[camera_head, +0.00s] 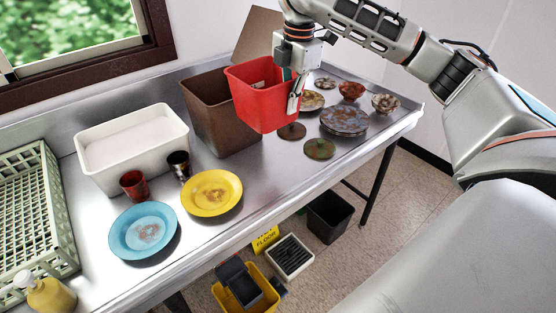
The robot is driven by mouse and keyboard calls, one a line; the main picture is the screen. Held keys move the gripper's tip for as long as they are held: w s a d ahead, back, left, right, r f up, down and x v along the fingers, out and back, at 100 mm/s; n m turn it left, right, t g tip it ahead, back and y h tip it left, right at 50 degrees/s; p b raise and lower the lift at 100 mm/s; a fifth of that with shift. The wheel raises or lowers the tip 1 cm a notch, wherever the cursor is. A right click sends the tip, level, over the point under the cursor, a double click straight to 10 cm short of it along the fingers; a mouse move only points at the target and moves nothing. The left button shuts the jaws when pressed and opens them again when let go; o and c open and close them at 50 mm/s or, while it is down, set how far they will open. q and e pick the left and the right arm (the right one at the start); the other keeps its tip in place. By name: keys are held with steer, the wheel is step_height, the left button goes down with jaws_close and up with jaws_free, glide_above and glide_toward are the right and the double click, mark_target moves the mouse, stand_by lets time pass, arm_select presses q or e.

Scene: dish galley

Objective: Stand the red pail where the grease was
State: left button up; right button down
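The red pail (262,98) is at the middle of the steel counter (245,222), in front of the brown bin and overlapping it in the view. My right gripper (292,88) comes down from above and is shut on the pail's right rim, with one finger inside and one outside. The pail looks upright and slightly tilted; it seems held above the counter, though its underside is hidden. I cannot make out any patch of grease with certainty. My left gripper is not in view.
A brown bin (211,118) with its flap up, a white tub (133,150), cups, a blue plate (143,230) and a yellow plate (212,193) stand left. Dirty dishes (344,120) and brown discs (319,149) lie right. Bins and a yellow sign (265,239) stand on the floor.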

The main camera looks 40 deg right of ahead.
step_height(320, 180, down, 18)
stand_by(0.5)
steer(key=shift+f, duration=0.1)
steer(key=shift+f, duration=0.1)
steer(key=c, duration=2.3)
jaws_free()
